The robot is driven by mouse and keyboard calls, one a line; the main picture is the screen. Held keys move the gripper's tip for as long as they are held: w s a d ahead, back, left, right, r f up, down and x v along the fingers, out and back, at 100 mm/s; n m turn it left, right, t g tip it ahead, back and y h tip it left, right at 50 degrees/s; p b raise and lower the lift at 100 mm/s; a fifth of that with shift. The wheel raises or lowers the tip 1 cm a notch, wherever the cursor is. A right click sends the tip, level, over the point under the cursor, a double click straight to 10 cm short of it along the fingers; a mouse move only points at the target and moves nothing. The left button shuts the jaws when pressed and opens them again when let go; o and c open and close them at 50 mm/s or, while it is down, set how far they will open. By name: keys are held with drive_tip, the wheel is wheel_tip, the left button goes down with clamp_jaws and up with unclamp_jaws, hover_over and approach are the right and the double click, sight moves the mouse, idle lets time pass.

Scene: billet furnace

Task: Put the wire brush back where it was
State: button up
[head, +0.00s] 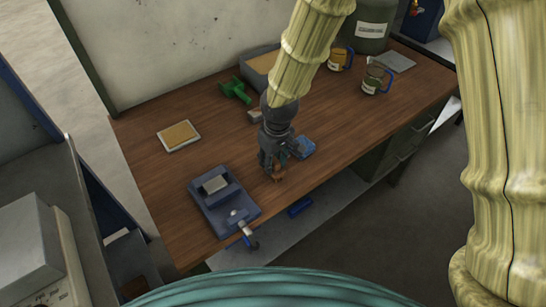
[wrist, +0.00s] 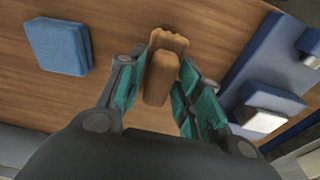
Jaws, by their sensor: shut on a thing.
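My gripper (head: 275,172) points down over the wooden table, near its front edge. It is shut on a brown wooden piece, which I take to be the wire brush (head: 279,179). In the wrist view the brush (wrist: 160,78) sits between the two teal-padded fingers (wrist: 157,92). Its wider end reaches out past the fingertips. No bristles show. I cannot tell whether the brush touches the table.
A blue block (head: 306,148) lies just right of my gripper, and a blue device (head: 218,207) stands to the left. A tan-topped pad (head: 179,136), a green object (head: 235,90), a grey tray (head: 251,77) and mugs (head: 374,80) stand farther back. Bare wood lies between.

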drive_tip(key=shift+f, duration=0.1)
drive_tip(key=o, duration=1.1)
drive_tip(key=shift+c, duration=0.2)
wheel_tip(320, 180, up, 12)
drive_tip(key=s+b, duration=0.1)
drive_tip(key=b, duration=0.1)
drive_tip(key=shift+d, duration=0.45)
